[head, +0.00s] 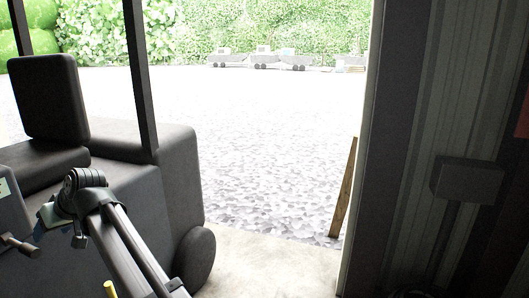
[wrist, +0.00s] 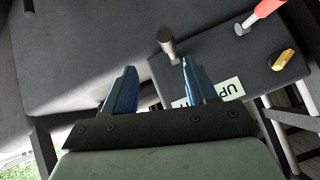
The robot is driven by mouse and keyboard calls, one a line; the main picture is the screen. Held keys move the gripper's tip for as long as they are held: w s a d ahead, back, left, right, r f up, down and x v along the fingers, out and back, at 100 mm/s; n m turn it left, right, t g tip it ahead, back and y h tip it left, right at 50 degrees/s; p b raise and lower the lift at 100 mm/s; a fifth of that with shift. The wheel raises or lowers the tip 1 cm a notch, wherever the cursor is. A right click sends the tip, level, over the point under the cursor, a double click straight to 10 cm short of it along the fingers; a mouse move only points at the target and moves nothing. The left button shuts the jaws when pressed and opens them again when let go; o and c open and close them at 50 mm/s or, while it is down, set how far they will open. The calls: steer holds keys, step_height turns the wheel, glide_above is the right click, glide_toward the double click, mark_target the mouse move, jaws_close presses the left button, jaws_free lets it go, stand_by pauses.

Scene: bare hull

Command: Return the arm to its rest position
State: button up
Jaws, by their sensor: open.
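My gripper (wrist: 158,72) is open, with its two blue fingers apart and nothing between them in the wrist view. Beyond the fingertips a grey-knobbed lever (wrist: 166,38) rises from a dark panel (wrist: 225,65). A label reading "UP" (wrist: 230,90) is partly hidden by the right finger. In the head view my arm reaches from the bottom edge toward the left, and its wrist end is over the dark vehicle's controls. The fingers are small and partly hidden there.
A red-handled lever (wrist: 262,12) and a yellow knob (wrist: 283,60) are on the panel. The vehicle's seat (head: 48,98) and black post (head: 140,75) stand close to my arm. A wooden plank (head: 343,190) leans at the doorway. Open gravel (head: 260,130) lies outside.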

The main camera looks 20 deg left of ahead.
steer(key=w+d+f+m+t+h, duration=0.1)
steer(key=w+d+f+h, duration=0.15)
steer(key=d+f, duration=0.6)
steer(key=w+d+f+m+t+h, duration=0.1)
steer(key=w+d+f+m, duration=0.15)
steer(key=d+f, duration=0.65)
steer(key=w+d+f+m+h, duration=0.1)
steer(key=w+d+f+h, duration=0.2)
steer(key=f, duration=1)
steer(key=w+d+f+m+h, duration=0.1)
steer(key=w+d+f, duration=0.1)
steer(key=d+f, duration=0.85)
steer(key=w+d+f+m+h, duration=0.1)
steer(key=w+d+f, duration=0.1)
steer(key=d+f, duration=0.85)
steer(key=s+d+f+m+g+h, duration=0.1)
steer(key=s+d+f+m+g, duration=0.3)
steer(key=d, duration=0.7)
steer(key=s+d+f+n+t+h, duration=0.1)
steer(key=d+f, duration=0.6)
steer(key=d, duration=0.5)
steer(key=s+d+f+m+g, duration=0.2)
steer(key=s+d+f+m, duration=0.1)
steer(key=s+d, duration=0.4)
steer(key=s+d+f+m+g+y, duration=0.1)
steer(key=s+d+f, duration=0.4)
steer(key=d, duration=0.6)
steer(key=shift+s+d+f+m+g, duration=0.15)
steer(key=shift+s+d+m+g, duration=0.25)
steer(key=shift+s+m+g, duration=0.55)
